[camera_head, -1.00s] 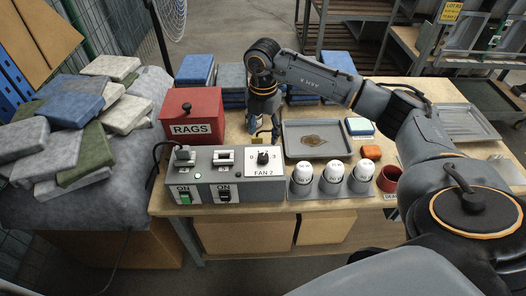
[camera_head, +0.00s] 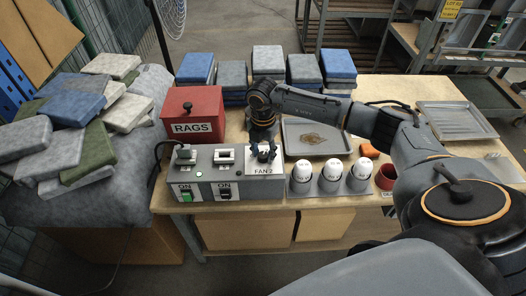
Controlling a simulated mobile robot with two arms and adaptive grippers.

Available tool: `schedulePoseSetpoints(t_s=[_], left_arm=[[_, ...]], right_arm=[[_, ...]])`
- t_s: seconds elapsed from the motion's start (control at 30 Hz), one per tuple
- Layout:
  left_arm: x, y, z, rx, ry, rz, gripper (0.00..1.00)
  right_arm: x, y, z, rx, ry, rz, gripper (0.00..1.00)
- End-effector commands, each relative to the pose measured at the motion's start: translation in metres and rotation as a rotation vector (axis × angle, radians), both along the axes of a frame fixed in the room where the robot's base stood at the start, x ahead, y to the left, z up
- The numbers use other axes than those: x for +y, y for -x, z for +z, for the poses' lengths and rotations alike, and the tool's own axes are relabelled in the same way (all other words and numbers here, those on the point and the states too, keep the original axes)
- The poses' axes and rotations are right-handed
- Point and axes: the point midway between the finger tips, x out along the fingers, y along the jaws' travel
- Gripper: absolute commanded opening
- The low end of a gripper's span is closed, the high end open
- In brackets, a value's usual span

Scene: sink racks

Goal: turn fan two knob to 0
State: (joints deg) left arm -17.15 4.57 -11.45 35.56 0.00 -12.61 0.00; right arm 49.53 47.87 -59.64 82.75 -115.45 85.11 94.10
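The grey control box (camera_head: 228,191) stands at the front left of the table. The FAN 2 panel (camera_head: 265,172) is the white plate at the box's right end. Its dark knob is hidden behind my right gripper, so its setting cannot be read. My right gripper (camera_head: 263,156) points down right over this panel with its dark fingers around the knob's place. The fingers show a little apart; whether they touch the knob cannot be told. My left gripper is not in view.
A red RAGS box (camera_head: 192,115) stands behind the control box. White-topped shakers (camera_head: 331,174) stand just right of the panel, beside a red cup (camera_head: 387,176). A grey tray (camera_head: 316,138) lies behind them. Folded cloth stacks (camera_head: 267,62) line the back.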

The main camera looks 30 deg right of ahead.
Motion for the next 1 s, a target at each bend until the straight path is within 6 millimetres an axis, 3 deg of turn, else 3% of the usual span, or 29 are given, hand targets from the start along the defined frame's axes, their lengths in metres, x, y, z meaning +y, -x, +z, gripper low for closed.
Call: schedulePoseSetpoints(t_s=[0.03, 0.17, 0.57, 1.0], left_arm=[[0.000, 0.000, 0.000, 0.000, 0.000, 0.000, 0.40], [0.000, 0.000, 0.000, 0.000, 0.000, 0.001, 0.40], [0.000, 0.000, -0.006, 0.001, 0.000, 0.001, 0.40], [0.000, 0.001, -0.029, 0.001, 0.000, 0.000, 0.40]], right_arm=[[0.000, 0.000, 0.000, 0.000, 0.000, 0.000, 0.25], [0.000, 0.000, 0.000, 0.000, 0.000, 0.000, 0.01], [0.000, 0.000, -0.001, -0.001, 0.000, 0.068, 0.01], [0.000, -0.001, -0.002, -0.002, 0.000, 0.422, 0.01]])
